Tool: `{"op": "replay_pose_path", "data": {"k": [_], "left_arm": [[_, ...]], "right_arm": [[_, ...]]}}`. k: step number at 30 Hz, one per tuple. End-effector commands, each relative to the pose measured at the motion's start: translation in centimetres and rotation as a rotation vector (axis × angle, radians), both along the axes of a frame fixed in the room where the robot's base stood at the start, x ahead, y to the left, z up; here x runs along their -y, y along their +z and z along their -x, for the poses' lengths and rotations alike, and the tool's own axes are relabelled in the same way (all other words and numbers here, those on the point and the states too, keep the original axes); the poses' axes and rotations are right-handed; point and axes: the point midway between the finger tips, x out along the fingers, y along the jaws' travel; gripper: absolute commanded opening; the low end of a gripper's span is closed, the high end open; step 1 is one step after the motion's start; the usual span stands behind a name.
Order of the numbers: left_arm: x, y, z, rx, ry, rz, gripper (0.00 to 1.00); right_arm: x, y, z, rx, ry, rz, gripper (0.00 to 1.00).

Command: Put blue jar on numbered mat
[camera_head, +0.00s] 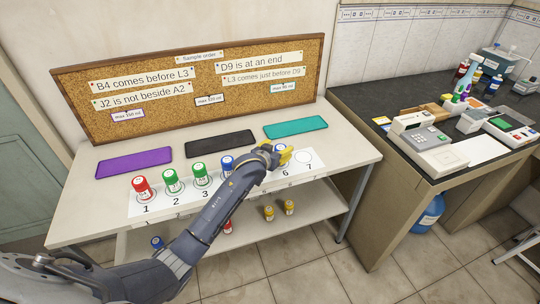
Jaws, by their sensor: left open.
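The white numbered mat (314,167) lies along the front of the white table. A red-capped jar (142,189) stands at 1, and green-capped jars stand at 2 (172,182) and 3 (202,175). A blue-capped jar (227,163) stands right of them, its base hidden by my arm. Another blue-capped jar (157,242) is on the lower shelf. My left gripper (284,156) is open above the mat, near 6. Yellow shows at its tip; I cannot tell whether that is a finger or a jar. Spot 5 is hidden by my arm. The circle at 7 is empty.
Purple (135,162), black (219,141) and teal (296,127) pads lie behind the mat. A corkboard (195,90) with clue strips stands at the back. Yellow-capped jars (269,212) and a red one are on the lower shelf. A dark bench (375,98) with equipment stands right.

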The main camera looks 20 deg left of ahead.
Motion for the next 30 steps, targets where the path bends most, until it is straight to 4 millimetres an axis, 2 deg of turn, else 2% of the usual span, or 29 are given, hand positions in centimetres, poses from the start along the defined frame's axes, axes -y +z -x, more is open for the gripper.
{"op": "replay_pose_path", "data": {"k": [9, 15, 21, 30], "left_arm": [[-0.5, 1.9, 4.9, 0.000, -0.001, 0.001, 0.62], [-0.8, 2.9, 7.1, 0.001, 0.000, 0.000, 0.62], [-0.9, 3.4, 8.4, 0.000, -0.001, 0.001, 0.62], [-0.9, 3.5, 8.7, -0.001, -0.001, 0.001, 0.62]], "right_arm": [[0.0, 0.0, -0.1, 0.001, 0.000, 0.000, 0.44], [0.0, 0.0, -0.1, 0.001, 0.000, 0.000, 0.44], [0.0, 0.0, -0.1, 0.001, 0.000, 0.000, 0.44], [0.0, 0.0, -0.1, 0.001, 0.000, 0.000, 0.44]]}}
